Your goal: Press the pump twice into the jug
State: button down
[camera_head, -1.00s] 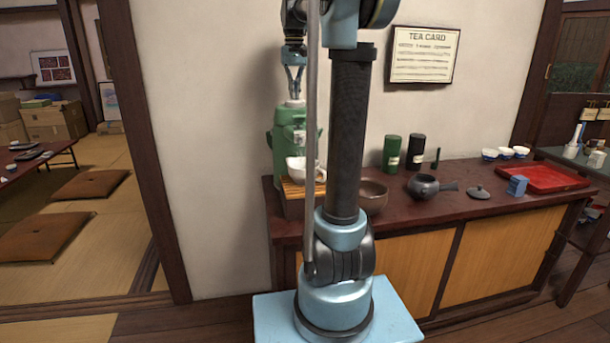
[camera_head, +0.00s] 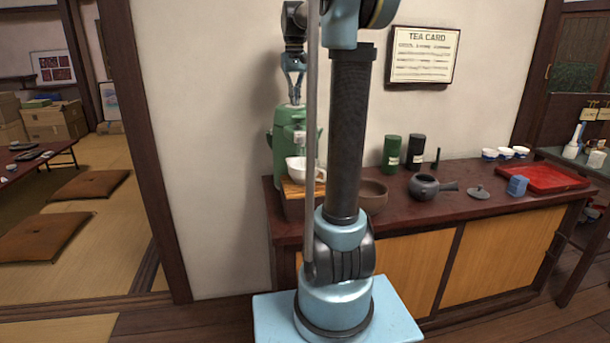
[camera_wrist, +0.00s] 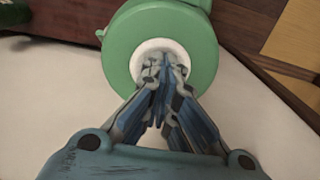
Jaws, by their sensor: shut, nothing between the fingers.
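The green pump pot (camera_head: 284,140) stands at the left end of the dark counter. Its round green lid (camera_wrist: 120,45) fills the top of the wrist view. The white pump button (camera_wrist: 141,60) is in the lid's middle, partly hidden by my fingers. My gripper (camera_wrist: 165,70) is shut and empty, pointing down with its tips at the button; it also shows in the head view (camera_head: 295,102). The tips appear to touch the button. The white jug (camera_head: 298,170) stands below the front of the pot, partly hidden by my arm.
A slatted wooden stand (camera_head: 291,188) is under the jug. A brown bowl (camera_head: 373,193), a dark teapot (camera_head: 424,187), two canisters (camera_head: 392,153) and a red tray (camera_head: 550,178) are farther right on the counter. The wall is close behind the pot.

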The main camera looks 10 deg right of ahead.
jog(key=shift+r, duration=1.8)
jog(key=shift+r, duration=0.1)
jog(key=shift+r, duration=2.9)
